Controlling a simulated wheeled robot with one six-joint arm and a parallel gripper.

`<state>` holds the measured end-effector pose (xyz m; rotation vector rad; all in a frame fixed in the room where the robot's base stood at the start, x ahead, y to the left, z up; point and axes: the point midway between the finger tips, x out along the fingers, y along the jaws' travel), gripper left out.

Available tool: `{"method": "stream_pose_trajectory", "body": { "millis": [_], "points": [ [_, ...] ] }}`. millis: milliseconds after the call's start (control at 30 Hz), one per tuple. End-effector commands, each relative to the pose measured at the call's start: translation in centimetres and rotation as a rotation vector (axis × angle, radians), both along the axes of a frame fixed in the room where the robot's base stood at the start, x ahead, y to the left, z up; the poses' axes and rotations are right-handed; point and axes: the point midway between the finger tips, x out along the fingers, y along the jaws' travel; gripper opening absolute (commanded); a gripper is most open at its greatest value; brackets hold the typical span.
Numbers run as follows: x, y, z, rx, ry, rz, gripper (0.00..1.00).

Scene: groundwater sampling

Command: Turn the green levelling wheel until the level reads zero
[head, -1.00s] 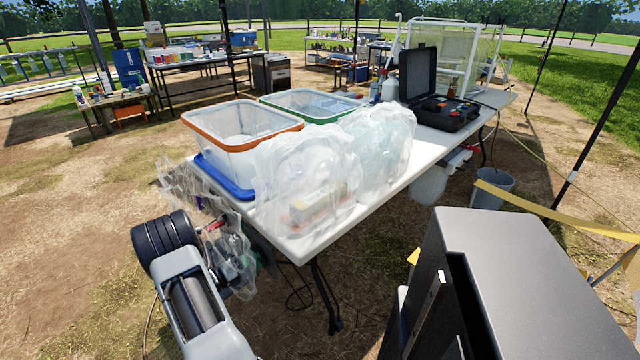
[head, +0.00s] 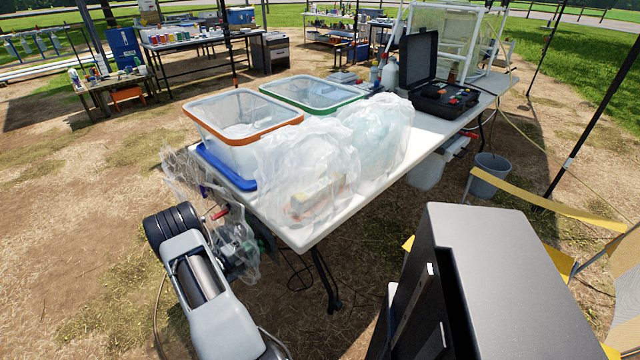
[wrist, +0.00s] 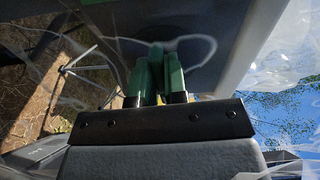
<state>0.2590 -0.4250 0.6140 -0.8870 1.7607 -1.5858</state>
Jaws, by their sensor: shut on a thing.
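In the wrist view, my gripper (wrist: 157,62) reaches under the table's edge, with its two narrow fingers close together. They are shut on a green piece (wrist: 156,52), which I take to be the green levelling wheel; only a small part of it shows between the fingers. Its turn angle cannot be read. In the head view, my arm runs along the lower left to the table's near left corner, where clear plastic and my own links hide the fingers. A bit of green shows behind the plastic there. No level reading is visible in either view.
The white table (head: 408,172) carries an orange-rimmed bin (head: 243,140), a green-rimmed bin (head: 312,106), bulky clear plastic bags (head: 305,175) and an open black case (head: 440,102). Loose plastic (head: 238,250) hangs at the near corner. A grey bucket (head: 490,176) stands at the right.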

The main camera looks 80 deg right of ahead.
Motion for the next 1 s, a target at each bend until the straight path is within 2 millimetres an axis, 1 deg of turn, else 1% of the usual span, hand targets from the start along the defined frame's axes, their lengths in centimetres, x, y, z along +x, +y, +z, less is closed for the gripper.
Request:
{"method": "stream_pose_trajectory", "body": {
  "millis": [33, 300, 500, 667, 900, 933, 1000],
  "points": [
    [0.09, -0.04, 0.30, 0.041, 0.051, 0.006, 0.00],
    [-0.09, 0.11, -0.16, 0.332, 0.449, 0.005, 0.00],
    [-0.18, 0.17, -0.48, 0.496, 0.674, 0.005, 0.00],
    [-0.17, 0.16, -0.59, 0.551, 0.749, 0.004, 0.00],
    [-0.11, 0.13, -0.58, 0.554, 0.756, 0.005, 0.00],
    [-0.09, 0.13, -0.57, 0.553, 0.755, 0.005, 0.16],
    [-0.11, 0.14, -0.58, 0.554, 0.755, 0.005, 0.22]
  ]
}}
